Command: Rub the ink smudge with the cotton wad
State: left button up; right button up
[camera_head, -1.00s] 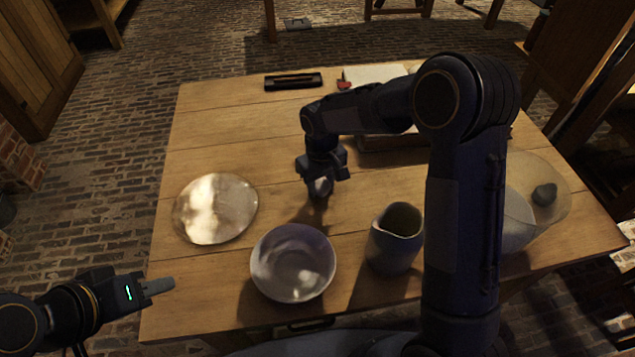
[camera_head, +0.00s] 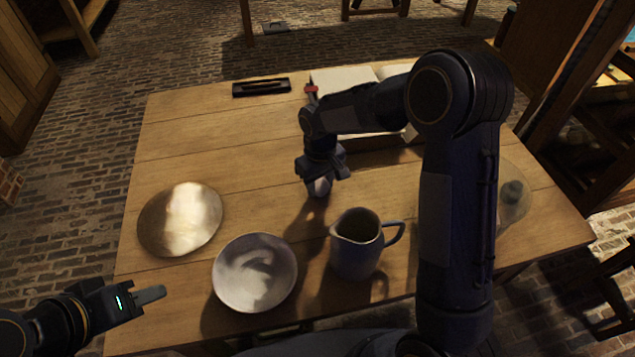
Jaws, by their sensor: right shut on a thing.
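My right gripper (camera_head: 319,178) is over the middle of the wooden table, pointing down. It is shut on a small pale grey thing that looks like the cotton wad (camera_head: 319,188), mostly hidden by the fingers. The wad is close above or on the wood; I cannot tell if it touches. A dark shadow lies below it, and I cannot make out an ink smudge there.
A shiny round plate (camera_head: 150,222), a pale bowl (camera_head: 240,275) and a grey jug (camera_head: 352,258) stand along the table's (camera_head: 200,140) front. A dark tray (camera_head: 245,90) and an open book (camera_head: 340,76) lie at the back. A glass vessel (camera_head: 514,205) is partly behind my right arm.

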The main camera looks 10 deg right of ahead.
jog(key=r, duration=0.2)
jog(key=r+p, duration=0.1)
jog(key=shift+a, duration=0.25)
jog(key=shift+d+r+p, duration=0.1)
jog(key=shift+r+p, duration=0.5)
jog(key=shift+r, duration=0.2)
jog(key=shift+r+p, duration=1.2)
jog(key=shift+r, duration=0.45)
